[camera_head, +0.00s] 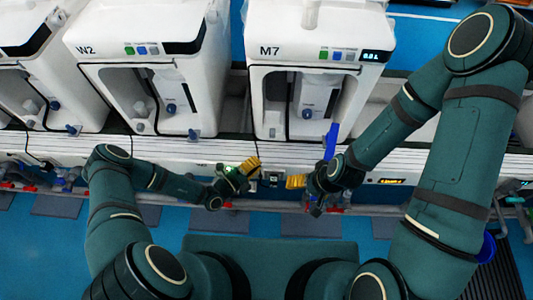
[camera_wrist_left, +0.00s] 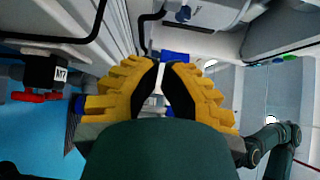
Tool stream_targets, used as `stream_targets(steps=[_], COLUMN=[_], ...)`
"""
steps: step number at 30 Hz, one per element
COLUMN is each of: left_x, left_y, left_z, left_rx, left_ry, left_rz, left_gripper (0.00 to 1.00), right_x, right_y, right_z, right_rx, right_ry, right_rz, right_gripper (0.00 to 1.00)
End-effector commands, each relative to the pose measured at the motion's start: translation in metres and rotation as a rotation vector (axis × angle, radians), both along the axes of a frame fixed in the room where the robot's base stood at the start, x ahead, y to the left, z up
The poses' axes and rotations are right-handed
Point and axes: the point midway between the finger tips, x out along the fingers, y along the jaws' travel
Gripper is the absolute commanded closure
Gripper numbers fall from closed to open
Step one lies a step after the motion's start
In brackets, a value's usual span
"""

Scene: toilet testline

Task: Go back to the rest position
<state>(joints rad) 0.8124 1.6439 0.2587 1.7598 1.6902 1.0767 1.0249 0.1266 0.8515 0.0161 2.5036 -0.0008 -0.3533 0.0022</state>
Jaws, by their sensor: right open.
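My left gripper (camera_head: 254,168), with yellow ribbed fingers, is in front of the white rail below the machines, near the middle of the head view. In the left wrist view its two yellow fingers with black pads (camera_wrist_left: 163,66) come close together at the tips. I see nothing between them, and how far they are open is unclear. My right gripper (camera_head: 293,182) is open, just right of the left one, with its yellow fingers pointing left. No object shows in it. Both arms are bent inward over the front of the bench.
White machines W2 (camera_head: 150,48) and M7 (camera_head: 318,50) stand behind the grippers. A blue upright piece (camera_head: 331,140) is close to my right wrist; its attachment is unclear. A pipe with red fittings (camera_head: 150,198) runs below the rail. Blue floor (camera_head: 40,245) is clear at the lower left.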

Motion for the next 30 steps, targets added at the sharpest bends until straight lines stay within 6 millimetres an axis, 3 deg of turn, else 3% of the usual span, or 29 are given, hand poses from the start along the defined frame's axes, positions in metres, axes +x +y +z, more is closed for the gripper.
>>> stream_targets(steps=[9,16,19,22,25,28,30], left_x=[-0.019,-0.02,-0.028,-0.054,-0.097,-0.141,-0.163], left_y=[0.018,0.017,0.006,-0.016,-0.034,-0.032,-0.021], left_z=[0.0,0.001,0.007,0.019,0.031,0.037,0.039], left_rx=[-0.001,0.004,0.056,0.192,0.393,0.61,0.75], left_ry=[0.001,-0.003,-0.04,-0.144,-0.339,-0.603,-0.812], left_rz=[0.0,-0.009,-0.096,-0.311,-0.627,-0.953,-1.165], left_gripper=[1.0,1.0,1.0,1.0,1.0,1.0,1.0], right_x=[-0.001,-0.001,-0.001,-0.001,-0.001,-0.001,-0.001], right_y=[0.0,0.0,0.0,0.0,0.0,0.0,0.0], right_z=[0.003,0.003,0.003,0.003,0.003,0.003,0.003], right_rx=[0.0,-0.001,-0.001,0.0,0.0,0.0,0.0], right_ry=[0.002,0.002,0.002,0.002,0.002,0.002,0.002], right_rz=[0.0,0.0,0.0,0.0,0.0,0.0,0.0], right_gripper=[0.2,0.2,0.2,0.2,0.2,0.2,0.2])
